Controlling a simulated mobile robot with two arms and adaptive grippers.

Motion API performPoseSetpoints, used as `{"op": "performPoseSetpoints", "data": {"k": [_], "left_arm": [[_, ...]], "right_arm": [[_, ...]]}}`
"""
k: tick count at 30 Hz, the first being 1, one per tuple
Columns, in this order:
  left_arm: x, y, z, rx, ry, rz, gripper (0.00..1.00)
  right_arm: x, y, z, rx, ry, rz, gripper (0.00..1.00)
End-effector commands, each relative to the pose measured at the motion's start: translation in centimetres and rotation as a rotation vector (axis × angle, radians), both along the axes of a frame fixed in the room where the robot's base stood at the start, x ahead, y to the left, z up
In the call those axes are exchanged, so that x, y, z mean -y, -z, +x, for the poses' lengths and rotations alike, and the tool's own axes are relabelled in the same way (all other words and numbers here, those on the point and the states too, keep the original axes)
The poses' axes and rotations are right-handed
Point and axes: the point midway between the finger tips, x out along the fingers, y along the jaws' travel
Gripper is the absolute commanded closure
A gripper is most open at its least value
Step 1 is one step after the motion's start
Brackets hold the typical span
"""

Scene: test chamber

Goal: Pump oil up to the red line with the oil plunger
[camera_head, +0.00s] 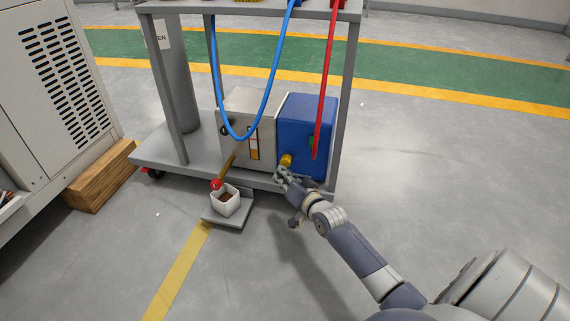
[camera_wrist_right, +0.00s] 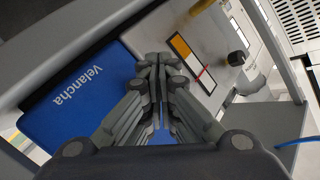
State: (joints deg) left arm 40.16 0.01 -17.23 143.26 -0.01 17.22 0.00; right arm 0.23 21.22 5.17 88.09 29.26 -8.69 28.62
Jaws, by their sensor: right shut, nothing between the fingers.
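A yellow knob (camera_head: 286,160), which looks like the oil plunger, sticks out of the front of the blue box (camera_head: 304,128) on the cart's lower shelf. The level gauge (camera_head: 253,143) is on the grey box beside it. In the right wrist view the gauge (camera_wrist_right: 194,62) shows an orange part, a white part and a thin red line. My right gripper (camera_head: 284,176) is shut and empty, just below the yellow knob; I cannot tell whether they touch. In the right wrist view its closed fingers (camera_wrist_right: 160,62) cover part of the blue box, and the knob is hidden. My left gripper is out of view.
A brass rod with a red end (camera_head: 216,184) extends from the grey box (camera_head: 240,117) above a white cup (camera_head: 226,200). Blue (camera_head: 271,75) and red (camera_head: 327,85) hoses hang in front of the boxes. Cart posts stand either side. Floor in front is open.

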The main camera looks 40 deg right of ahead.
Motion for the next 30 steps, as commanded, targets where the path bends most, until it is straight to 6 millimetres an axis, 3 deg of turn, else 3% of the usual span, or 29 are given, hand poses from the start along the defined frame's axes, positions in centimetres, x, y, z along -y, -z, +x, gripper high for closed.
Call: {"op": "performPoseSetpoints", "data": {"k": [30], "left_arm": [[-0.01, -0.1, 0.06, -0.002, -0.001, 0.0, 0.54]], "right_arm": [[0.59, 0.01, 0.51, -0.001, -0.001, 0.0, 1.0]]}}
